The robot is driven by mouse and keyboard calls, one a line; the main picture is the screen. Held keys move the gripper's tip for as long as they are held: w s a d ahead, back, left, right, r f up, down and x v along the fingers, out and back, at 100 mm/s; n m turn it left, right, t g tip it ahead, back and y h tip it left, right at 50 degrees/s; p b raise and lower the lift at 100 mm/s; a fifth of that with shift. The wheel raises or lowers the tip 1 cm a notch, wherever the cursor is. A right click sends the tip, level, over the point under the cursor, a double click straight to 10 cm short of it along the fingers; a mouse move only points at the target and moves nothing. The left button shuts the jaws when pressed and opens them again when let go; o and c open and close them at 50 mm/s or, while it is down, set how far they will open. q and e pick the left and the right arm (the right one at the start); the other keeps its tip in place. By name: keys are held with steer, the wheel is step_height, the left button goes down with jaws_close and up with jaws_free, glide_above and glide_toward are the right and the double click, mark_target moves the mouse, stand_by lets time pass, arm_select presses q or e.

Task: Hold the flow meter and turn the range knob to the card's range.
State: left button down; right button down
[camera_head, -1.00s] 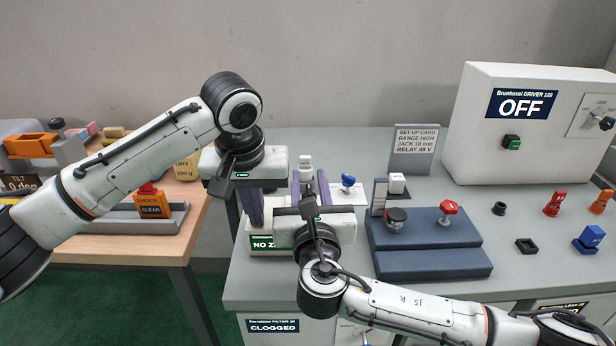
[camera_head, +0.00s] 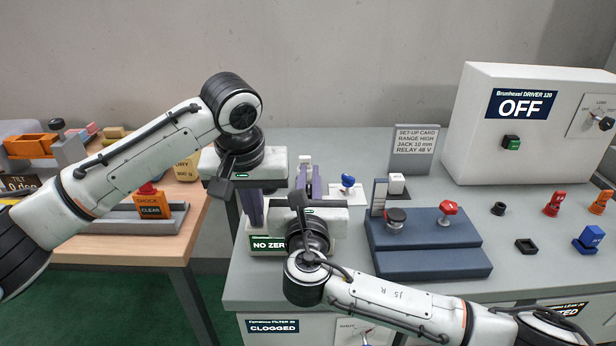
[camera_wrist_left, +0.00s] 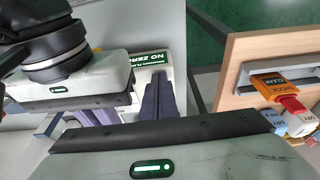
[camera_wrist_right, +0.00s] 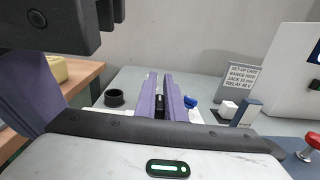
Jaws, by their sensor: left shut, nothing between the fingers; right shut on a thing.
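The flow meter seems to be the white-fronted unit with the green "NO ZERO" label (camera_head: 268,244), mostly hidden under my grippers; the label also shows in the left wrist view (camera_wrist_left: 150,58). My left gripper (camera_head: 254,208) points down at its left side, purple fingers shut and empty (camera_wrist_left: 157,100). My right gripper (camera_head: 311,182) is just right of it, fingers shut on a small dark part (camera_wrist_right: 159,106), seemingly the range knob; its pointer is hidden.
A blue block (camera_head: 430,245) with black and red knobs lies to the right. The white driver cabinet (camera_head: 540,130) reads OFF. Loose red, orange, blue and black parts lie at far right. A wooden table stands left.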

steer(key=shift+d+m+h, duration=0.1)
steer(key=shift+m+h, duration=0.2)
steer(key=shift+h, duration=0.2)
steer(key=c, duration=1.8)
jaws_free()
steer(key=shift+c, duration=0.2)
steer(key=s+a, duration=0.1)
steer(key=s, duration=1.1)
steer(key=shift+s, duration=0.15)
